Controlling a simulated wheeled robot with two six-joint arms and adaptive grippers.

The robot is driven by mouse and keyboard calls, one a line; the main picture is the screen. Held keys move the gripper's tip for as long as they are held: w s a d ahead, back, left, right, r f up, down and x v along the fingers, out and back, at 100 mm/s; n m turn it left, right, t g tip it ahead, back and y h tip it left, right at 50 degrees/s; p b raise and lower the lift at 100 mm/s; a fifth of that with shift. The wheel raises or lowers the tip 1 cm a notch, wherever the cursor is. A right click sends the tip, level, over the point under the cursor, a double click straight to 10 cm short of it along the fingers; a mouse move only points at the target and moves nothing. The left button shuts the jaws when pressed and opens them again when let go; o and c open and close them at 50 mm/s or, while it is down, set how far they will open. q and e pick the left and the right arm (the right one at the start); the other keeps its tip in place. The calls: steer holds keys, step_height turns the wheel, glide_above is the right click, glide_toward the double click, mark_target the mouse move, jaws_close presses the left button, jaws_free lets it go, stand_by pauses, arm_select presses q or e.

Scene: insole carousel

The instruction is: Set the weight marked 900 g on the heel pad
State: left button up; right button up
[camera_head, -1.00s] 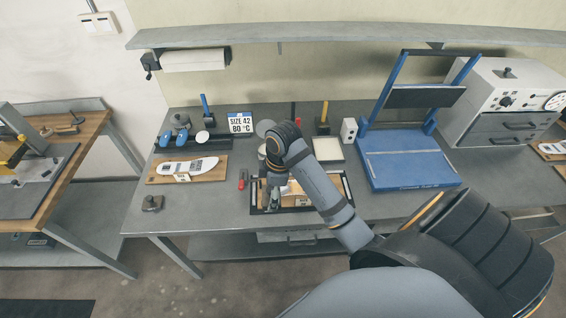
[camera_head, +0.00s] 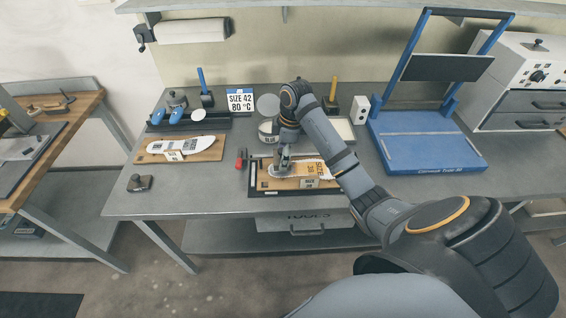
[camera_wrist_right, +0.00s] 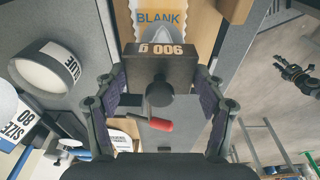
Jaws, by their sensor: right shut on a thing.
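My right gripper (camera_head: 284,152) is shut on the grey weight (camera_wrist_right: 160,62), whose face reads 900 g, upside down in the right wrist view. The gripper's two fingers (camera_wrist_right: 158,95) stand either side of the weight's dark knob. The word BLANK (camera_wrist_right: 160,17) shows just beyond the weight. The heel pad is not clearly seen; contact below the weight cannot be told. A dark gripper, apparently my left (camera_wrist_right: 294,75), shows small over the floor.
A glue can (camera_wrist_right: 45,68) stands behind the frame. A red-handled tool (camera_head: 240,159) lies left of it. A second board with an insole (camera_head: 181,146), a size sign (camera_head: 240,100) and a blue press (camera_head: 425,140) stand around. The front left bench top is mostly clear.

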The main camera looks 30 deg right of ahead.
steer(key=shift+f, duration=1.3)
steer(key=shift+a, duration=0.1)
steer(key=o, duration=1.8)
steer(key=shift+s+f, duration=0.1)
steer(key=shift+s, duration=0.05)
steer(key=shift+o, duration=0.2)
steer(key=r, duration=0.5)
steer(key=shift+s+d, duration=0.1)
steer(key=shift+d, duration=0.3)
step_height(320, 180, up, 7)
steer(key=p, duration=0.5)
steer(key=shift+s+d+p, duration=0.35)
